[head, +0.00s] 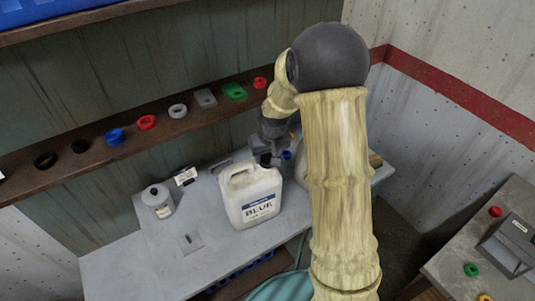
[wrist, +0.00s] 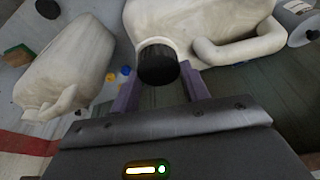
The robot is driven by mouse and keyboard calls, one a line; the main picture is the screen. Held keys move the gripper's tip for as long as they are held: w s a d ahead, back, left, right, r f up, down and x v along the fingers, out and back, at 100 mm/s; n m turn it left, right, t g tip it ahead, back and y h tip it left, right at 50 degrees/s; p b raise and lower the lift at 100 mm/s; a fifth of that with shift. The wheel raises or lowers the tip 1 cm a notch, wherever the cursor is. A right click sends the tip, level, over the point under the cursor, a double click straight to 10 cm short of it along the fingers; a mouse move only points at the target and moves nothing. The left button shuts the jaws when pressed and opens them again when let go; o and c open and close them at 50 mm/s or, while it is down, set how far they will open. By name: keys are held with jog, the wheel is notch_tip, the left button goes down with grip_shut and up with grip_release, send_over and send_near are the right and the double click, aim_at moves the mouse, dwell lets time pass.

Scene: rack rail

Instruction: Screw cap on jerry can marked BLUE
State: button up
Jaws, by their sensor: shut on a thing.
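The white jerry can marked BLUE (head: 252,205) stands upright on the grey bench, its label facing me. My gripper (head: 268,158) is over its mouth at the top right. In the wrist view, my gripper (wrist: 161,92) has its two purple fingers on either side of a black cap (wrist: 158,66) and is shut on it. The cap is at the neck of a white can (wrist: 200,18), with the pale neck ring right behind it. I cannot tell how far it is threaded. In the head view the cap is hidden by my gripper.
A second white can (wrist: 72,62) stands close by, mostly behind my arm in the head view. A small white bottle (head: 158,201) stands at the bench's left. Several coloured caps and rings, including a blue one (head: 115,137), line the brown shelf (head: 60,170). A side table (head: 450,265) is at right.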

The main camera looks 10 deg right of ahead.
jog(key=shift+c, duration=0.4)
jog(key=shift+a, duration=0.1)
jog(key=shift+m+h, duration=0.4)
jog(key=shift+m, duration=0.8)
jog(key=m+h+p, duration=0.1)
jog(key=m+p, duration=0.2)
jog(key=m, duration=0.1)
jog(key=shift+r+m, duration=0.1)
jog(key=shift+m, duration=0.3)
jog(key=shift+m+g+h+p, duration=0.4)
jog(key=shift+m+g+p, duration=0.1)
jog(key=shift+m+p, duration=1.35)
jog(key=shift+m+g+h+p, duration=0.3)
jog(key=shift+m+g+p, duration=0.3)
jog(key=shift+m+p, duration=1.55)
jog(key=shift+m+g+p, duration=0.6)
jog(key=shift+m+p, duration=0.75)
jog(key=shift+m, duration=1.55)
jog(key=m+g+p, duration=0.1)
jog(key=m, duration=0.3)
